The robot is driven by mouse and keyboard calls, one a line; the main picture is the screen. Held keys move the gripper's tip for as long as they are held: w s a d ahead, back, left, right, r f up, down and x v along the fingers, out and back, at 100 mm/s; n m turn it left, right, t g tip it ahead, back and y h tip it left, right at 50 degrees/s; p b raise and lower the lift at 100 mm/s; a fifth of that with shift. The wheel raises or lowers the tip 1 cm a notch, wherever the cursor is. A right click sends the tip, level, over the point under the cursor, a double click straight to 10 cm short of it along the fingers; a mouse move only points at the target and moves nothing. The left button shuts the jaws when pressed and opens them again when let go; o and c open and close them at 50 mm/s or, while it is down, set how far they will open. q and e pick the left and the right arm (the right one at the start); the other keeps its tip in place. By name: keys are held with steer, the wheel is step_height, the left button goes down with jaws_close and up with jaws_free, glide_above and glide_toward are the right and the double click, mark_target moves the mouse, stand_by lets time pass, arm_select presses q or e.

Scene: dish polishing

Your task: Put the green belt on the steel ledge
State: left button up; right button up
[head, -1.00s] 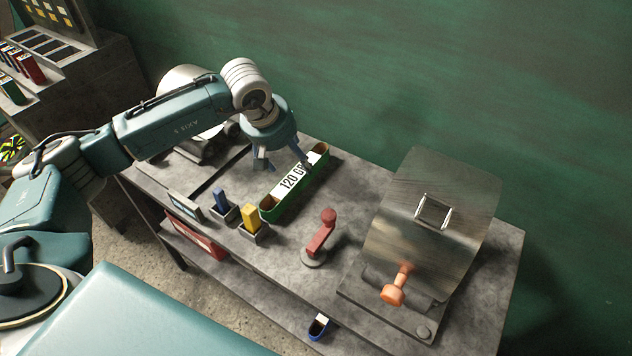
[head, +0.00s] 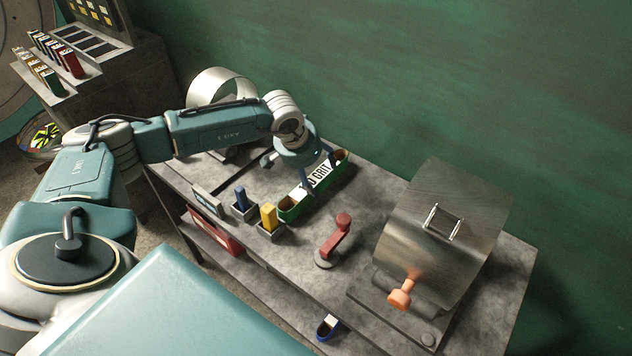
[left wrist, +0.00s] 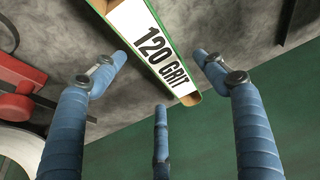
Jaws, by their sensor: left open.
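The green belt (head: 293,210) is a long flat loop with a white "120 GRIT" label, lying on the grey workbench behind the blue and yellow blocks. My left gripper (head: 302,174) is above the belt, and its fingers hide part of it. The left wrist view shows the belt (left wrist: 152,45) between and beyond the spread blue fingers (left wrist: 160,72), which are open and empty. I cannot tell whether any fingertip touches it. A grey ledge (head: 85,68) with several coloured belts on it stands far left; I cannot tell if it is the steel ledge. My right gripper is not in view.
A blue block (head: 240,200) and a yellow block (head: 268,217) stand in small holders before the belt. A red-handled stand (head: 336,240) and a metal machine (head: 425,250) are to the right. A metal drum (head: 222,85) is behind my left arm.

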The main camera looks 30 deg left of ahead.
mark_target(318, 179)
arm_select(q)
steer(key=shift+w+f+p, duration=0.15)
steer(key=shift+f+p, duration=0.15)
steer(key=shift+f, duration=0.1)
steer(key=p+x, duration=0.1)
steer(key=x, duration=0.3)
steer(key=shift+f, duration=0.1)
steer(key=shift+c, duration=0.5)
steer(key=c, duration=1.5)
